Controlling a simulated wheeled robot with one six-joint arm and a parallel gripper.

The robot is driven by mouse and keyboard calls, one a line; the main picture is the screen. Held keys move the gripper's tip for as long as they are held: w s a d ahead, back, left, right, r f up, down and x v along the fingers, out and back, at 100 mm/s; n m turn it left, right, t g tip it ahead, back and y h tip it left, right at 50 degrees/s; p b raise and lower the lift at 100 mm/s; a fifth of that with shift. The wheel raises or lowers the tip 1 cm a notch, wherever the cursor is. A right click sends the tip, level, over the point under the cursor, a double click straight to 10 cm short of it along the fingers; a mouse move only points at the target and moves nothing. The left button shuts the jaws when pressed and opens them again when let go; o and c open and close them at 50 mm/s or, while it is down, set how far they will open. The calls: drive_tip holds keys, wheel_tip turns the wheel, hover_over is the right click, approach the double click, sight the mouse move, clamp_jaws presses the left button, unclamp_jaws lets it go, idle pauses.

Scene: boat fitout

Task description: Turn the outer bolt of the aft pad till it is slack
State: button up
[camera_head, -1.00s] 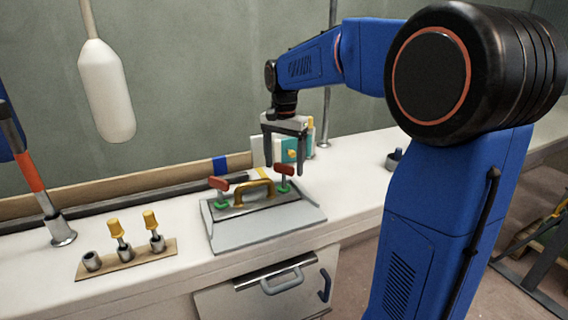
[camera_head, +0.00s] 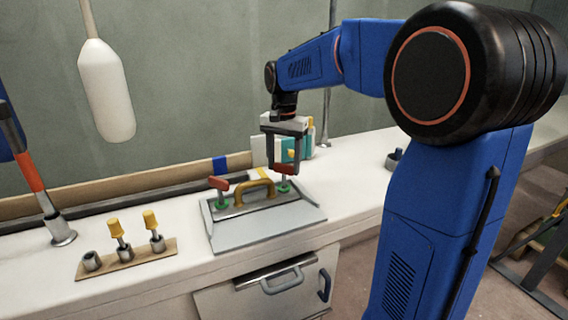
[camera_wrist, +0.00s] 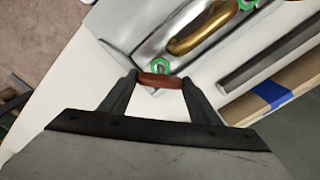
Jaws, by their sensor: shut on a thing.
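A grey metal pad (camera_head: 236,211) with a brass arched handle (camera_head: 256,188) lies on a pale tray on the white counter. A bolt with a red crossbar (camera_head: 218,183) over a green collar stands at its left end. At its right end is a second bolt, with a red crossbar (camera_wrist: 160,80) and a green collar (camera_wrist: 160,64). My gripper (camera_head: 284,170) points down over this right-hand bolt. In the wrist view, my gripper (camera_wrist: 159,81) is shut on its crossbar, one finger at each end. The bolt's shank is mostly hidden.
A wooden rack (camera_head: 128,262) with metal sockets and yellow-topped pieces lies left of the pad. A post with an orange sleeve (camera_head: 28,172) stands farther left. A white float (camera_head: 106,90) hangs above. Small upright items (camera_head: 306,140) stand behind my gripper.

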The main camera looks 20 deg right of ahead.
drive_tip(key=n, duration=0.6)
drive_tip(key=shift+n, duration=0.4)
drive_tip(key=n, duration=0.6)
drive_tip(key=shift+f+n, duration=0.2)
drive_tip(key=shift+n, duration=0.1)
drive_tip(key=n, duration=0.5)
drive_tip(key=shift+s, duration=0.15)
drive_tip(key=shift+d+n, duration=0.15)
drive_tip(key=shift+n, duration=0.85)
drive_tip(key=n, duration=0.3)
drive_tip(key=shift+n, duration=0.3)
drive_tip(key=shift+r+n, duration=0.1)
drive_tip(key=shift+n, duration=1.4)
drive_tip(key=shift+a, duration=0.2)
